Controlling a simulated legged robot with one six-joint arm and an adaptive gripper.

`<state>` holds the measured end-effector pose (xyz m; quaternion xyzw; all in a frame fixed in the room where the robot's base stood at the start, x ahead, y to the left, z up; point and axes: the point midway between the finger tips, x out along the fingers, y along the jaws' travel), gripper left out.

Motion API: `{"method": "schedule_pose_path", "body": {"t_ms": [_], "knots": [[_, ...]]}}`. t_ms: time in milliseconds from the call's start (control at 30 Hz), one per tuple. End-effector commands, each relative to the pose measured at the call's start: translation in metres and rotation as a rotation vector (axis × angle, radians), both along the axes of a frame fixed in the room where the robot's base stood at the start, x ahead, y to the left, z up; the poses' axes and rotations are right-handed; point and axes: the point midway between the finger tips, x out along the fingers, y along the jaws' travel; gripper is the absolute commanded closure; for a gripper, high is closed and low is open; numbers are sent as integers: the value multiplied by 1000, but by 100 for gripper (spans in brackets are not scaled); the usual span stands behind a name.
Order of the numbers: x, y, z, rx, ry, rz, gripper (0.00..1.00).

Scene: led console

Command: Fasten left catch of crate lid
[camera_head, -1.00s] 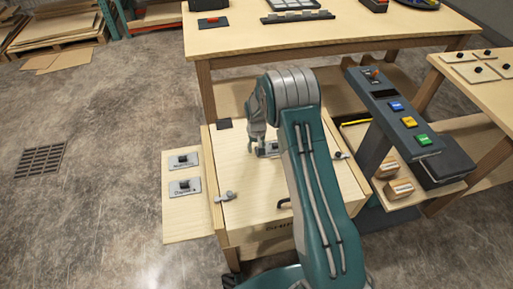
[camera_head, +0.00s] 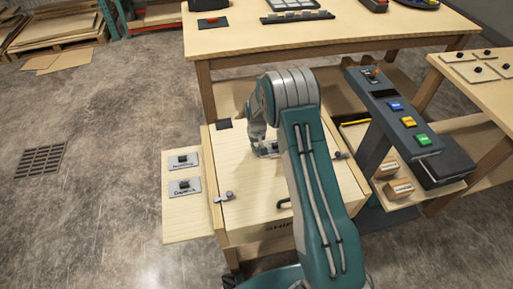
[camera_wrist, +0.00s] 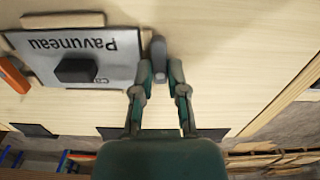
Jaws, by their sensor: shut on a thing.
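The pale wooden crate lid (camera_head: 250,190) lies flat on the crate in front of me. A small grey catch (camera_head: 223,197), the left one, sits at the lid's left edge. Another catch (camera_head: 340,155) shows at the right edge, partly behind my arm. My gripper (camera_head: 264,150) is over the far part of the lid, well apart from the left catch. In the wrist view my gripper (camera_wrist: 160,68) is shut on a small grey rounded piece (camera_wrist: 158,47), beside a grey plate marked Pavuneau (camera_wrist: 40,60). Whether that piece is fixed to the lid, I cannot tell.
A side board (camera_head: 180,220) with two labelled plates stands left of the crate. A dark console (camera_head: 410,125) with coloured buttons stands at the right, above small wooden blocks (camera_head: 398,188). A large table (camera_head: 240,40) is behind.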

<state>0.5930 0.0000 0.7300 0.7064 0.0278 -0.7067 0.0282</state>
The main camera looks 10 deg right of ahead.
Motion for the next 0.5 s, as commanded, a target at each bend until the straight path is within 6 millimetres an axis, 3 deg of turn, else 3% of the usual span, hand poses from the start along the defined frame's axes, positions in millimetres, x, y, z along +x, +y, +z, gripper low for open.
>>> {"method": "schedule_pose_path", "body": {"t_ms": [500], "knots": [[0,-1,-2,1,2,434,100]]}}
